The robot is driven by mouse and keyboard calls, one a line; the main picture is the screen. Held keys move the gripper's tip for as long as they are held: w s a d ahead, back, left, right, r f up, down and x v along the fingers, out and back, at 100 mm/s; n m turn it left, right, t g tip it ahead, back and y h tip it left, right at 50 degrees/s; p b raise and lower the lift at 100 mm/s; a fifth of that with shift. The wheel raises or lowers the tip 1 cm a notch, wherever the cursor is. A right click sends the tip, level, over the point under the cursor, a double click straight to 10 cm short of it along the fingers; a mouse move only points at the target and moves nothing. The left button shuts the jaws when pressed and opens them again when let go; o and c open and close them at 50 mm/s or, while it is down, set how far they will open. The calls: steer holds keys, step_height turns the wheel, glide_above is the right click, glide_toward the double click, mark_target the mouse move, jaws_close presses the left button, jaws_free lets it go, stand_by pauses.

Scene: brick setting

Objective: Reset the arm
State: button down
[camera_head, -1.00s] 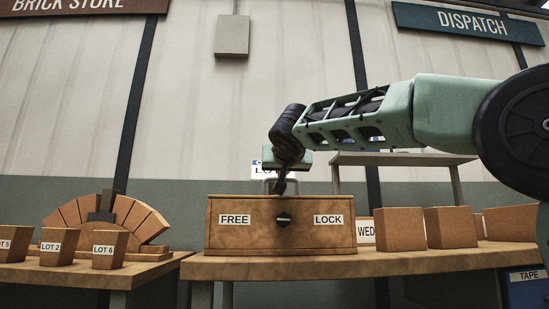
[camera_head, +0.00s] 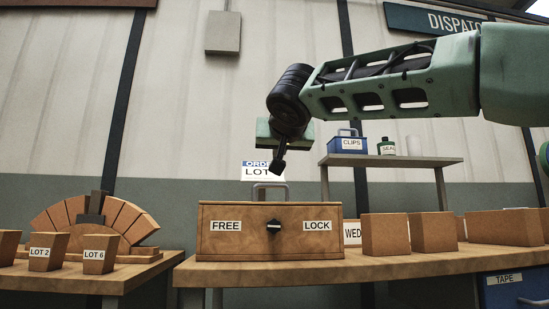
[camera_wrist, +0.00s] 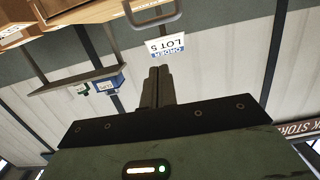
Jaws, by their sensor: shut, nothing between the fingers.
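My green arm reaches in from the right in the head view. My gripper (camera_head: 278,170) points down above the wooden box, with clear space between its tip and the box. In the wrist view my gripper (camera_wrist: 157,72) shows its two fingers pressed together with nothing between them. The wooden box (camera_head: 230,244) stands on the middle table, marked FREE on the left and LOCK on the right. A dark knob (camera_head: 273,226) sits between the labels. A metal handle (camera_head: 270,186) rises on top. An order card reading LOT 5 (camera_wrist: 165,46) is behind it.
Brick blocks (camera_head: 385,235) and a WED label stand right of the box. A shelf (camera_head: 395,160) behind holds a blue CLIPS bin (camera_head: 347,145) and a SEAL bottle (camera_head: 387,147). The left table has a brick arch (camera_head: 125,218) and LOT blocks (camera_head: 98,262).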

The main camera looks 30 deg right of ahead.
steer(key=shift+s+a, duration=0.1)
steer(key=shift+s, duration=0.15)
